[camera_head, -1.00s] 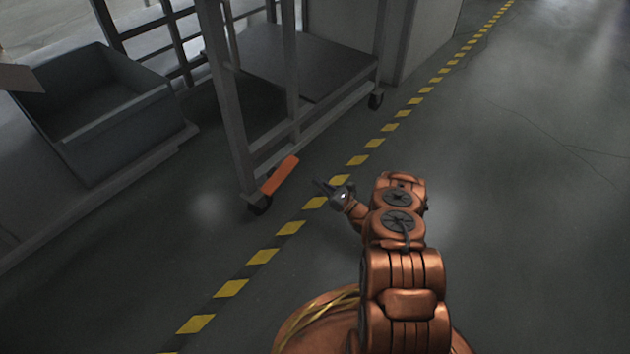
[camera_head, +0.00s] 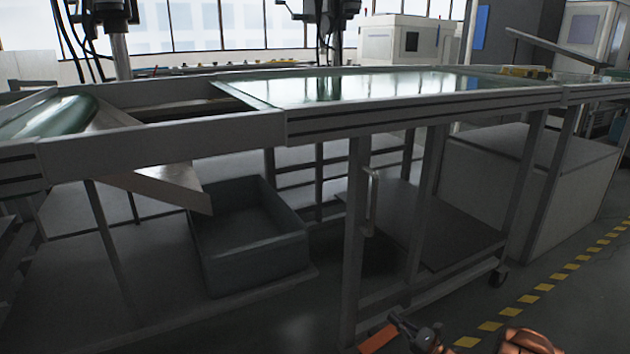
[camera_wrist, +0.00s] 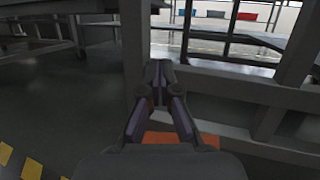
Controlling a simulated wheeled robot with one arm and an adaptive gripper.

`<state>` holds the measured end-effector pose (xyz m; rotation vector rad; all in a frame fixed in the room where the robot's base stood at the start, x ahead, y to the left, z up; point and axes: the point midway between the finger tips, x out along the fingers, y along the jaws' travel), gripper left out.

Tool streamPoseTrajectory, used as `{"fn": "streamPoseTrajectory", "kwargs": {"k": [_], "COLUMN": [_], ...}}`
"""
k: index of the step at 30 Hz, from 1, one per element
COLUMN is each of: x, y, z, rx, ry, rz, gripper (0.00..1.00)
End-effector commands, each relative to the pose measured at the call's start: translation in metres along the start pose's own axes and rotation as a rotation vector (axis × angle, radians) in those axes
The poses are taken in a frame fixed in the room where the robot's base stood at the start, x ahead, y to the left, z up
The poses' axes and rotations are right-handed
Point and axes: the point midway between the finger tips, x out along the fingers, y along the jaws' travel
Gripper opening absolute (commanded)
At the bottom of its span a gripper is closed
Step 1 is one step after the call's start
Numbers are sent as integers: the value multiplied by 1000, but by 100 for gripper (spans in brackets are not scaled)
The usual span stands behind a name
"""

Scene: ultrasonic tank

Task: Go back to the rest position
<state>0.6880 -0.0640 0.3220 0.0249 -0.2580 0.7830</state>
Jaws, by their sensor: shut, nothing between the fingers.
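My gripper (camera_head: 402,322) shows at the bottom edge of the head view, close to the foot of a grey cart frame. In the wrist view my gripper (camera_wrist: 159,68) has its two dark fingers closed together at the tips, with nothing between them. The orange part (camera_head: 378,340) at the cart's foot lies beside my gripper in the head view. It also shows beneath the fingers in the wrist view (camera_wrist: 180,139). Most of my arm is cut off below the head view.
A conveyor frame (camera_head: 400,106) runs across the head view above the lower shelf (camera_head: 425,222). A grey bin (camera_head: 258,257) stands below it to the left. Yellow-black floor tape (camera_head: 529,299) runs along the right, with open floor beyond it.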

Motion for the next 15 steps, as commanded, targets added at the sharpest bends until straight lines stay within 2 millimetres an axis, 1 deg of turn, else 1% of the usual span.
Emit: {"fn": "streamPoseTrajectory", "kwargs": {"k": [1,6,8,9,11,12,15], "x": [17,56,67,74,84,91,103], "y": [6,38,51,59,73,82,105], "z": [30,93,115,130,151,166,200], "rx": [-12,-42,-52,-62,-74,-86,-113], "ry": [-2,5,8,10,15,18,29], "rz": [42,186,237,271,322,357,442], "gripper": [0,0,0,0,0,0,0]}}
